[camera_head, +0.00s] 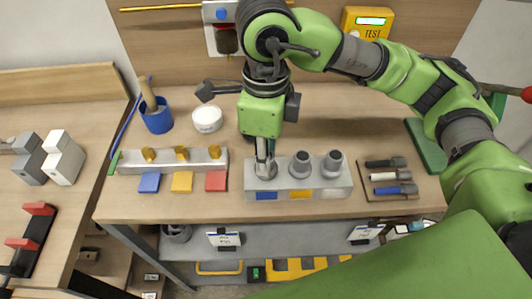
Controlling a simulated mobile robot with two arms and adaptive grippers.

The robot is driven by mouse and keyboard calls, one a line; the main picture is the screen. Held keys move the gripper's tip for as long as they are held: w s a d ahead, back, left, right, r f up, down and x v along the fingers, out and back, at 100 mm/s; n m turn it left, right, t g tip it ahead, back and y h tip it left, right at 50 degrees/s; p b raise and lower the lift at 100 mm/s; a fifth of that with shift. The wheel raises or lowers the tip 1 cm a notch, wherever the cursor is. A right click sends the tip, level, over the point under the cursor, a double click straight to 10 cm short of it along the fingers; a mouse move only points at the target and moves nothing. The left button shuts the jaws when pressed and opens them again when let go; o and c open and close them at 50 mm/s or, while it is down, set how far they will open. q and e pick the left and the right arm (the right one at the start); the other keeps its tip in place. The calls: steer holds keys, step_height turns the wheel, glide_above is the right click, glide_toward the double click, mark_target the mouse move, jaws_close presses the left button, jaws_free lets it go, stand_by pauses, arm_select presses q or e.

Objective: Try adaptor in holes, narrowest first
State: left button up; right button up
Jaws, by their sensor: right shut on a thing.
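A pale grey block (345,185) stands at the front of the bench, with blue, orange and white labels on its face. Several round grey collars stand on it: a middle one (300,166) and a right one (333,163) show clearly. My right gripper (264,160) points straight down at the left collar (266,171). It is shut on a slim piece, taken as the adaptor, mostly hidden by the fingers. I cannot tell how deep it sits in the left hole. My left gripper is not in view.
Left of the block is a rail (205,158) with brass pieces and coloured tiles. A blue cup (158,120) and a white tub (208,119) stand behind. A tool tray (391,194) lies right. Bare bench lies behind the collars.

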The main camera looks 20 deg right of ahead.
steer(key=shift+f, duration=0.25)
steer(key=o, duration=1.1)
steer(key=shift+r, duration=0.1)
steer(key=shift+o, duration=0.2)
step_height(320, 180, up, 12)
